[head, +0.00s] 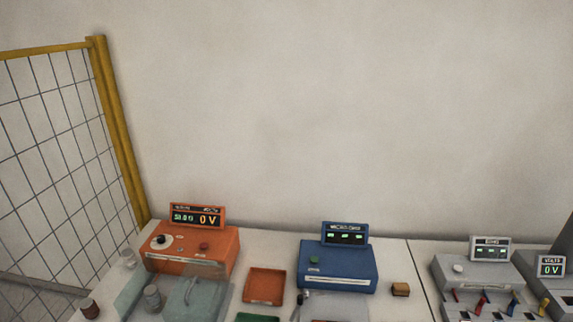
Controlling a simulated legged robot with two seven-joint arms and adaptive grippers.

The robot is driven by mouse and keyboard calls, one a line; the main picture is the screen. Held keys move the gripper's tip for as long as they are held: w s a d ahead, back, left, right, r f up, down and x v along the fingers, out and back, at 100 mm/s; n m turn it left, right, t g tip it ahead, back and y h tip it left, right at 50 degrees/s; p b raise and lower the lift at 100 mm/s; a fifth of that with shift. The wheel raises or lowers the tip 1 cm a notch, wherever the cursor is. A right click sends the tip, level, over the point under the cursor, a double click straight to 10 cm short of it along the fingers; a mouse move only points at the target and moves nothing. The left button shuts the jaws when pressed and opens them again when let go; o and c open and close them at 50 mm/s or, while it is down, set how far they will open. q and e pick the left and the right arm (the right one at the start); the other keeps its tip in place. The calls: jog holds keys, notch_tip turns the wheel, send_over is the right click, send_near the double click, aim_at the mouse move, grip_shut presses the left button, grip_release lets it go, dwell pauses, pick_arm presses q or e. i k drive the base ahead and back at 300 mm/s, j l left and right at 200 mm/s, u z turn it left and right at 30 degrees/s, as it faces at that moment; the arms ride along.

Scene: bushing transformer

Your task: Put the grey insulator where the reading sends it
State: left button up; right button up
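A grey ribbed cylinder (152,298), which looks like the grey insulator, stands at the lower left of the head view. It is beside or behind a clear cover with a handle (195,298); I cannot tell which. An orange instrument (205,250) behind it has a display (197,217) showing "0 V" in orange and small green characters I cannot read surely. A blue micro-ohm instrument (337,272) has a display (345,235) with only green dashes. An orange-red tray (265,298) is empty, and a green tray (257,318) is cut off below. Neither gripper is in view.
A brown cylinder (89,308) and a pale one (127,258) stand at the left. A small brown block (400,289) is right of the blue instrument. Grey instruments (478,270) with coloured leads fill the right. A yellow-framed mesh fence (112,130) bounds the left.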

aim_at(152, 295)
jog(key=u, duration=1.25)
